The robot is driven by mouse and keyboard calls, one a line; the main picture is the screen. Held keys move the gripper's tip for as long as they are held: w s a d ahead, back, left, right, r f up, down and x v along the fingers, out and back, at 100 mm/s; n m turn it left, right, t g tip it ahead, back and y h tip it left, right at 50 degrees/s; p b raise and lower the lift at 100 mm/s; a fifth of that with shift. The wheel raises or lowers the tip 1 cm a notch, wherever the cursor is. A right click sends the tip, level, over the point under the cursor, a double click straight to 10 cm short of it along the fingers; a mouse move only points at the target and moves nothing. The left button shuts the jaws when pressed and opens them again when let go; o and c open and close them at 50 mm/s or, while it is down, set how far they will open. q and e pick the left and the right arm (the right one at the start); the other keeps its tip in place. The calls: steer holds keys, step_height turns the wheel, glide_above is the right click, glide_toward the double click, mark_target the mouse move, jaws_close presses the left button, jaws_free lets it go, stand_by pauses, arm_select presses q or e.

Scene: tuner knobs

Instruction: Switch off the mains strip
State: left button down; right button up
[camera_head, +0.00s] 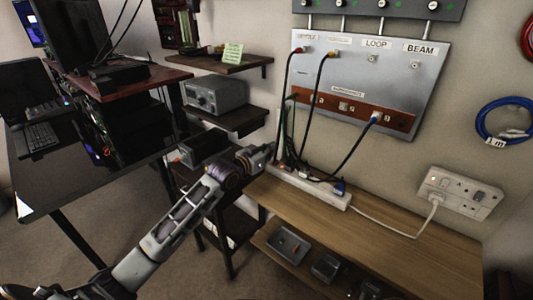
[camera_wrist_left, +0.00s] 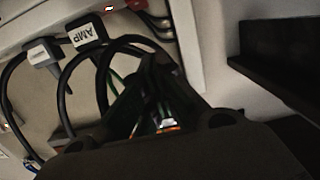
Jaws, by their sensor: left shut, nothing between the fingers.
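The white mains strip (camera_head: 325,194) lies along the wall side of the wooden bench, with dark plugs and cables in it. Its left end is close to my left gripper (camera_head: 265,158). In the left wrist view a white strip edge (camera_wrist_left: 50,22) runs across the top left, with a small lit red-orange spot (camera_wrist_left: 110,8). A plug labelled AMP (camera_wrist_left: 86,33) and another labelled plug (camera_wrist_left: 42,52) hang beside it. My left gripper is shut and empty; its dark fingers (camera_wrist_left: 155,85) point up toward the cables. I cannot tell whether it touches anything. My right gripper is not in view.
A white cable runs from the strip to a wall socket (camera_head: 460,193). A wall panel (camera_head: 420,85) with hanging cables stands above the wooden bench (camera_head: 400,240). Shelves with a grey radio (camera_head: 215,94) are left of the bench. The bench's right part is clear.

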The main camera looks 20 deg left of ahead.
mark_target(273, 164)
arm_select(q)
steer(key=shift+w+d+f, duration=0.2)
steer(key=shift+w+d, duration=0.05)
steer(key=shift+w, duration=0.4)
steer(key=shift+f, duration=0.6)
steer(key=shift+w+f+b, duration=0.15)
steer(key=shift+f+b, duration=0.35)
steer(key=shift+f, duration=0.75)
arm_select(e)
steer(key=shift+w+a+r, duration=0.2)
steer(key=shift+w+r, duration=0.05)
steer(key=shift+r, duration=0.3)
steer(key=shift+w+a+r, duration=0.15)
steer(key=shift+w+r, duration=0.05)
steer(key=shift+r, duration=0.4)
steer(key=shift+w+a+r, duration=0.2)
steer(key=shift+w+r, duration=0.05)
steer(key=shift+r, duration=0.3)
arm_select(q)
steer(key=shift+p, duration=0.5)
steer(key=shift+w+d+f+g+p, duration=0.1)
steer(key=shift+g+p, duration=0.2)
steer(key=shift+p, duration=0.75)
steer(key=shift+f, duration=0.15)
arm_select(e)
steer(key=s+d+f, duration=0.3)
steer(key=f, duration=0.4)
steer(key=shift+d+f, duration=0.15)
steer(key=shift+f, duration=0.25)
